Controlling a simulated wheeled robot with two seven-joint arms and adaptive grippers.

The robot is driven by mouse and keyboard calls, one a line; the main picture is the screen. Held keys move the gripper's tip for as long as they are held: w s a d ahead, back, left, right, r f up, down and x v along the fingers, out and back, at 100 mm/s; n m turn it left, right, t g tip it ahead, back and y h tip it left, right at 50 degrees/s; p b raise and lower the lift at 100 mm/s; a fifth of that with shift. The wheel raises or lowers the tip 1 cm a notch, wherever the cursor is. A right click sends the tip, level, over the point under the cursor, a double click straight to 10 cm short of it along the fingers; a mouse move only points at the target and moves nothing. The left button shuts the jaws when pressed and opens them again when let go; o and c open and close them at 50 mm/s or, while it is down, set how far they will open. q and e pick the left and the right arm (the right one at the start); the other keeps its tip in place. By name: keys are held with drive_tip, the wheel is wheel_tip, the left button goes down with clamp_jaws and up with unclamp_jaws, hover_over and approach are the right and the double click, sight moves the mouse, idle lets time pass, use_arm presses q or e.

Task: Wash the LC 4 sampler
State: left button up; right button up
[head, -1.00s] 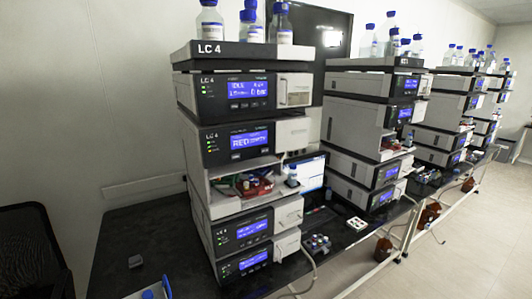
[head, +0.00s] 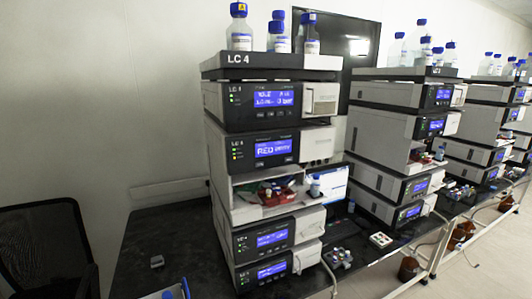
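The LC 4 stack (head: 272,66) stands on the dark bench in the head view, a tower of several grey and black modules. Its top module display (head: 274,98) reads something like "IDLE" with a second line too small to read surely. The module below has a display (head: 274,149) that seems to read "RED..." and a word I cannot make out. Under it is an open bay (head: 268,190) with red and other small parts inside; it looks like the sampler. Two more modules with lit blue displays sit below. Neither gripper shows.
Blue-capped bottles (head: 239,28) stand on top of the stack. A small blue-capped bottle (head: 315,186) is beside the bay. A vial rack (head: 338,257) and white box (head: 381,239) lie on the bench. A black chair (head: 48,245) is at left. More stacks continue right.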

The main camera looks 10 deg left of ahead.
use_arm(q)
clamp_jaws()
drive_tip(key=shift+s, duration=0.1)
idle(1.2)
